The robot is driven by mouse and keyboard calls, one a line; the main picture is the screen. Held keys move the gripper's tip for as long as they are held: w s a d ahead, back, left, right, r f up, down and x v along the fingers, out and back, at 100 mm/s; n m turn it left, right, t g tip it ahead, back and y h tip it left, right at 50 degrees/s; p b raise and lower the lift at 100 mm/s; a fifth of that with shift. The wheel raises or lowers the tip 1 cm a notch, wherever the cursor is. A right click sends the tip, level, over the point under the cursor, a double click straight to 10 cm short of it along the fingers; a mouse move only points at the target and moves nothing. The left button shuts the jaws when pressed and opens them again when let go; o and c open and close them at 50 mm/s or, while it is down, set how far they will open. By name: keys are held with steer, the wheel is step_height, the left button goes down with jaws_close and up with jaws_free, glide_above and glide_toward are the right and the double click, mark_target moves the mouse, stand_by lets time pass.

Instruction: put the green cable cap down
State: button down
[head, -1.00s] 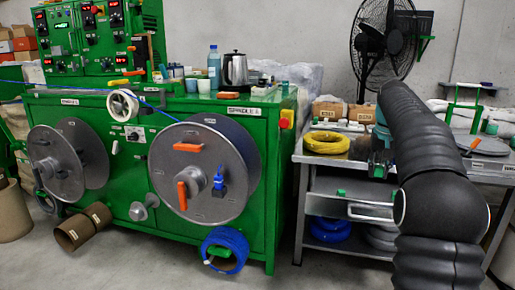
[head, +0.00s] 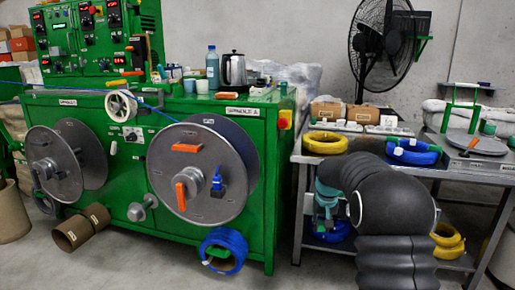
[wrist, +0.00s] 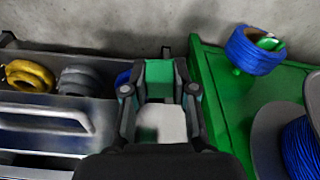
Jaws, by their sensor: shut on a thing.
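My gripper (head: 326,208) hangs low in front of the steel table's left end, beside the green machine, in the head view. In the wrist view my gripper (wrist: 159,90) is shut on the green cable cap (wrist: 159,72), which sits between its two fingers. A pale block shows just behind the cap, nearer the wrist; I cannot tell whether it belongs to the cap. The cap cannot be made out in the head view.
The steel table (head: 463,170) carries a yellow coil (head: 325,142) and a blue coil (head: 413,152). More yellow coils (head: 447,241) lie on its lower shelf. A blue cable coil (head: 224,250) stands low against the green machine (head: 258,225). Bare floor lies in front.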

steer(key=shift+a+f+n, duration=0.5)
steer(key=shift+a+f, duration=2.25)
steer(key=s+f, duration=1.5)
steer(key=s, duration=0.3)
steer(key=shift+s+f, duration=0.15)
steer(key=shift+f, duration=0.05)
